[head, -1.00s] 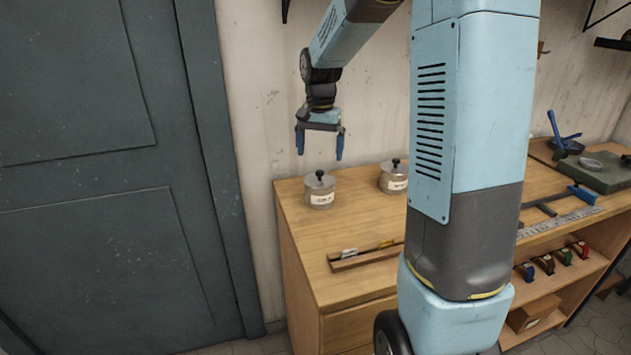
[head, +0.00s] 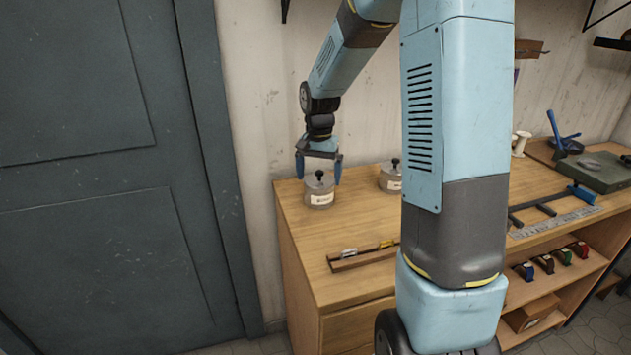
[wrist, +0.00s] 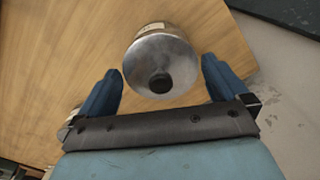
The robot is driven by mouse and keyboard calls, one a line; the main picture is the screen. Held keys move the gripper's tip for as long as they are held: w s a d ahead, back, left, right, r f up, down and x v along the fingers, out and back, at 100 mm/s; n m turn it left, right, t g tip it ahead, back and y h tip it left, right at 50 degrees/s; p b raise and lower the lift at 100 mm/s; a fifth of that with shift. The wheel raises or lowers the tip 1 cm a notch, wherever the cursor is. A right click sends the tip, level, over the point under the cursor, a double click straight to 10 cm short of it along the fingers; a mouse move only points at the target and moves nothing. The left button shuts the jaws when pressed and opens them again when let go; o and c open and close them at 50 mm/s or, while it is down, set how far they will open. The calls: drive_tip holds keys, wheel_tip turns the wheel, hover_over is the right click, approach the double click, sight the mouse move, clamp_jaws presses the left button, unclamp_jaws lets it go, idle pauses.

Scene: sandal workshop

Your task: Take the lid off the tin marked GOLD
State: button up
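A round metal tin (head: 319,191) with a grey lid and a black knob stands upright near the left end of the workbench. Its label faces the front, too small to read. A second, similar tin (head: 391,178) stands to its right, partly hidden by my arm; its label is not readable either. My gripper (head: 319,174) is open above the left tin, its blue fingers spread to either side of the knob. In the wrist view the lid and knob (wrist: 160,83) lie ahead of and between the open fingers (wrist: 162,88), touching neither.
The wooden workbench (head: 352,218) has a narrow tray (head: 362,256) with thin tools in front of the tins. A dark door (head: 100,180) stands at left.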

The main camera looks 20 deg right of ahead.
drive_tip(key=c, duration=0.7)
drive_tip(key=shift+o, duration=0.2)
drive_tip(key=shift+r, duration=0.15)
